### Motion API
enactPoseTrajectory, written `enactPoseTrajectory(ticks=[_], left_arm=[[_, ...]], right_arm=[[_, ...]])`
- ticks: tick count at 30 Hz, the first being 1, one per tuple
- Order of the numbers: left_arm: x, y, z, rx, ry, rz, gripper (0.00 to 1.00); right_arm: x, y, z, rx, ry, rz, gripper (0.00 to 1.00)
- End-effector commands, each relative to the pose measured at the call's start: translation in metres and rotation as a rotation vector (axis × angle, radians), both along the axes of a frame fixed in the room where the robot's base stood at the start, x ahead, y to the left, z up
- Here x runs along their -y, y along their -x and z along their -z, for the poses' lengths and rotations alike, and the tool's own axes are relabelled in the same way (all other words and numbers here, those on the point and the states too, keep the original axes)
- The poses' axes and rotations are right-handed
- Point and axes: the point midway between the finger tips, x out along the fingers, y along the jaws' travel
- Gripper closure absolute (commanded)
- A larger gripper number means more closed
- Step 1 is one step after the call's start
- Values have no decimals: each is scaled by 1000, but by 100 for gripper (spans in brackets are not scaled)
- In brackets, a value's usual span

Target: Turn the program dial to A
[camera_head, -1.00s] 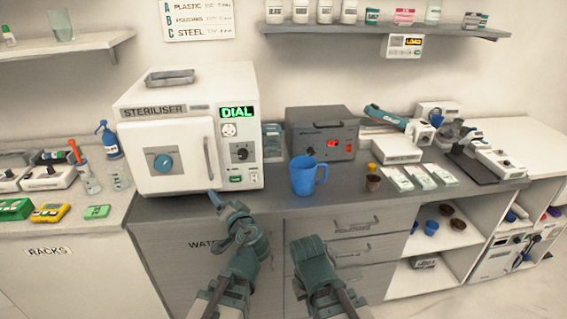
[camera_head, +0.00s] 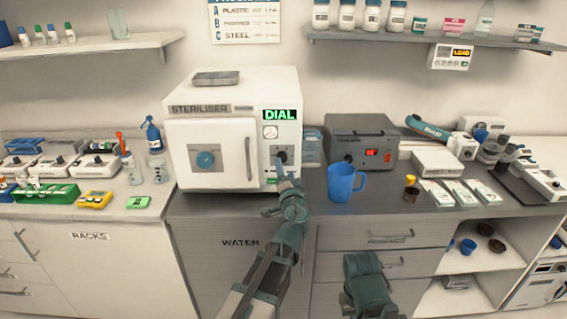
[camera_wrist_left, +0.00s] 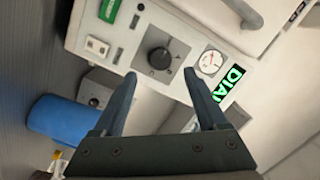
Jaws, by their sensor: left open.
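The white steriliser (camera_head: 215,112) stands on the grey counter, with its door shut and a green lit "DIAL" sign (camera_head: 281,115). The program dial (camera_wrist_left: 159,58) is a black knob on a grey plate on its right-hand panel.
A blue mug (camera_head: 343,183) stands just right of the steriliser, before a grey device with a red display (camera_head: 361,147). A program chart (camera_head: 244,20) hangs above. A blue spray bottle (camera_head: 152,134) and glassware stand on the left.

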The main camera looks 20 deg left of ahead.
Motion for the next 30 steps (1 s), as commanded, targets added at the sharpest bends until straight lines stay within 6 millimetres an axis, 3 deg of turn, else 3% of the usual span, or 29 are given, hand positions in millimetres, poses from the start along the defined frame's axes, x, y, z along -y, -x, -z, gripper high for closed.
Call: enactPoseTrajectory(ticks=[3,9,23,30], left_arm=[[-9,-25,0,0,0,-2,25],[-19,-46,0,0,0,-2,25],[-22,-53,0,-1,0,-1,25],[-22,-53,0,-1,0,-1,64]], right_arm=[[0,0,0,0,0,0,100],[0,0,0,0,0,0,100],[0,0,0,0,0,0,100],[0,0,0,0,0,0,100]])
